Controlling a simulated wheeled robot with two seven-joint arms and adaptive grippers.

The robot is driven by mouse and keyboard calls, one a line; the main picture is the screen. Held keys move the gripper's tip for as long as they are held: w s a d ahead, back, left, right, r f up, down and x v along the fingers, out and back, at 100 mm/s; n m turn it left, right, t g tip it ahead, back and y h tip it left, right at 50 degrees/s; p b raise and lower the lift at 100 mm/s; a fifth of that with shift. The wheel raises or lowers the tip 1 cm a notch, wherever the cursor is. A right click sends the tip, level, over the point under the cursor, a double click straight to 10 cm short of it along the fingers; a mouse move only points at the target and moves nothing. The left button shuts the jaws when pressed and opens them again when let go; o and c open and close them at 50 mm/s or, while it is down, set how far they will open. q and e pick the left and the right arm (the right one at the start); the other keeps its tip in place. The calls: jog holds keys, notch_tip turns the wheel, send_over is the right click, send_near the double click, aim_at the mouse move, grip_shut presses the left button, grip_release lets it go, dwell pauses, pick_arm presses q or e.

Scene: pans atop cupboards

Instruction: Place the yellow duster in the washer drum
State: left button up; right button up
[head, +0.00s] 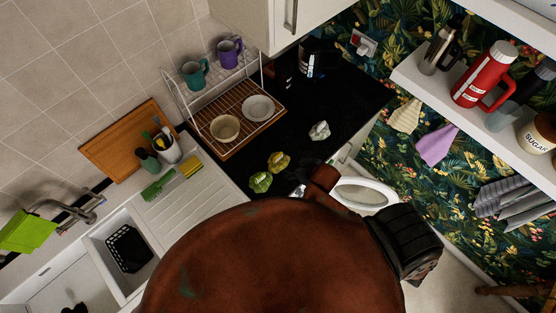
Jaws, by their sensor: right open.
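Two crumpled cloths lie on the black worktop: a yellow one, taken as the yellow duster (278,161), and a greener yellow-green cloth (261,182) just left of and below it. The washer's round white door (364,194) stands open below the worktop, right of the cloths. The drum itself is hidden. My right gripper (412,246) is the dark, ridged part at the lower right, open, with no cloth seen in it. It is apart from the yellow duster, to its lower right. My left gripper is not in view.
A large red-brown rounded shape (270,260) covers the lower middle. A white crumpled cloth (320,130) lies on the worktop. A dish rack (232,108) with mugs and dishes stands behind. A sink (128,248) is at left; a shelf (480,95) with flasks is at right.

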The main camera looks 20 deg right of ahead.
aim_at(280, 156)
jog(key=shift+n+t+y, duration=0.5)
jog(key=shift+n+y, duration=0.2)
jog(key=shift+y, duration=0.2)
jog(key=w+a, duration=0.1)
jog(key=w, duration=0.1)
jog(key=w+a, duration=0.1)
jog(key=w+a+r, duration=0.1)
jog(key=w, duration=0.1)
jog(key=shift+w+p, duration=0.3)
jog(key=shift+p, duration=0.05)
jog(key=shift+w+a, duration=0.2)
jog(key=shift+w, duration=0.2)
jog(key=shift+x, duration=1.1)
jog(key=p+x, duration=0.1)
jog(key=x, duration=0.1)
jog(key=a+x, duration=0.1)
jog(key=x, duration=0.1)
jog(key=shift+w+f+p, duration=0.15)
jog(key=shift+f+p, duration=0.05)
jog(key=shift+p, duration=0.2)
jog(key=shift+w+f, duration=0.25)
jog(key=shift+f, duration=0.1)
jog(key=shift+c, duration=0.5)
jog(key=shift+s, duration=0.1)
jog(key=c, duration=1.4)
jog(key=shift+r, duration=0.1)
